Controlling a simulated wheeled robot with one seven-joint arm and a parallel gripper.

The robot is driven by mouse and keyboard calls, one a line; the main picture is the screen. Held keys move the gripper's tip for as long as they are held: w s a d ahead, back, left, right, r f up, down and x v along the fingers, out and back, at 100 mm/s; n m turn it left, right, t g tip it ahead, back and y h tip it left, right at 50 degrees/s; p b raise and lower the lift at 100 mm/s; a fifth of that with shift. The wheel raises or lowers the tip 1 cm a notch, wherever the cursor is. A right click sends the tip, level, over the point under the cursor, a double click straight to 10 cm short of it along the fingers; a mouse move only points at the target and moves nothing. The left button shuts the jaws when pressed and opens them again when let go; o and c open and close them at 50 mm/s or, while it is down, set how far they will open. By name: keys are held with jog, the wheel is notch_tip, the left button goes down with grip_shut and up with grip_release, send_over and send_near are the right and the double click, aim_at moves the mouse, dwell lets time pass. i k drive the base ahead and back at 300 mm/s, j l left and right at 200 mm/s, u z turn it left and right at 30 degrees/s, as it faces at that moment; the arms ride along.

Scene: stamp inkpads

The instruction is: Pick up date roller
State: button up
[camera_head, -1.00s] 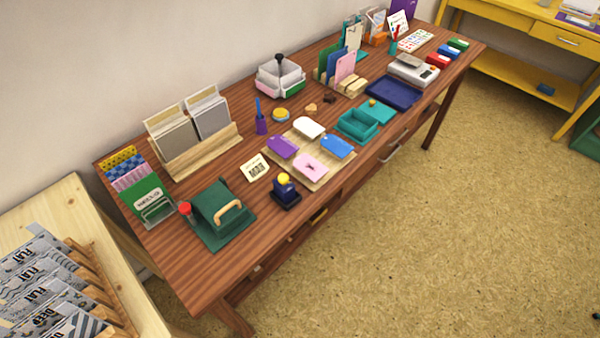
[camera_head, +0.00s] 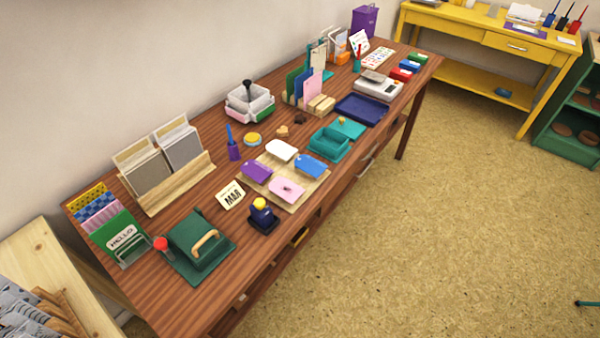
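A small dark blue device with a yellow knob (camera_head: 263,217) stands upright near the front edge of the brown wooden table (camera_head: 150,302). It looks like the date roller, though its wheel is too small to make out. A cream card reading MAR (camera_head: 230,194) stands just to its left and behind it. My gripper is not in view, and nothing touches the dark blue device.
A green press with a wooden handle (camera_head: 197,246) and a red-topped item (camera_head: 161,244) are to the left. A wooden tray (camera_head: 262,156) with several coloured pads lies behind. A teal box (camera_head: 329,143) is further right. Open floor (camera_head: 400,240) lies in front.

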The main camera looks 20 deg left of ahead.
aim_at(264, 218)
jog(key=j+u, duration=1)
jog(key=i, duration=0.05)
